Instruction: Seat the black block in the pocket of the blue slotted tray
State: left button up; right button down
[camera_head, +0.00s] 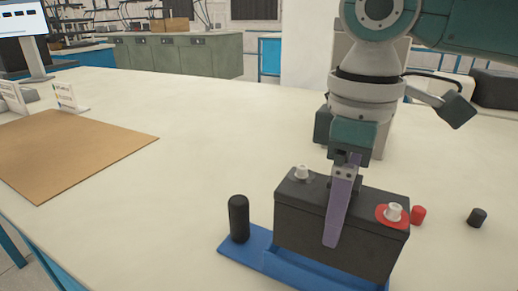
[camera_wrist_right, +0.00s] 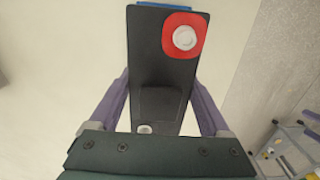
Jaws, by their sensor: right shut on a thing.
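The black block (camera_head: 318,222) stands upright over the blue slotted tray (camera_head: 240,254), with a white terminal at its left end and a white terminal on a red patch at its right end. The tray's front wall shows along the block's lower front edge. I cannot tell whether the block's underside is fully down in the pocket, which the block hides. My right gripper (camera_head: 341,190) is shut across the block's middle, one purple finger down its near face. In the right wrist view the block (camera_wrist_right: 160,72) lies between both fingers (camera_wrist_right: 158,100). My left gripper is not in view.
A black cylinder (camera_head: 239,218) stands at the tray's left end. A red cap (camera_head: 418,215) and a dark cap (camera_head: 477,217) are on the table right of the block. A brown board (camera_head: 65,150) lies at the left. The table between board and tray is clear.

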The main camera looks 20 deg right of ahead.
jog(key=shift+w+f+b, duration=0.1)
jog(key=shift+f+b, duration=0.45)
jog(key=shift+f, duration=2.15)
grip_release()
jog(key=shift+f, duration=0.2)
notch_tip(320, 180, up, 12)
jog(key=p, duration=0.2)
jog(key=shift+r+p, duration=0.15)
jog(key=shift+p, duration=0.15)
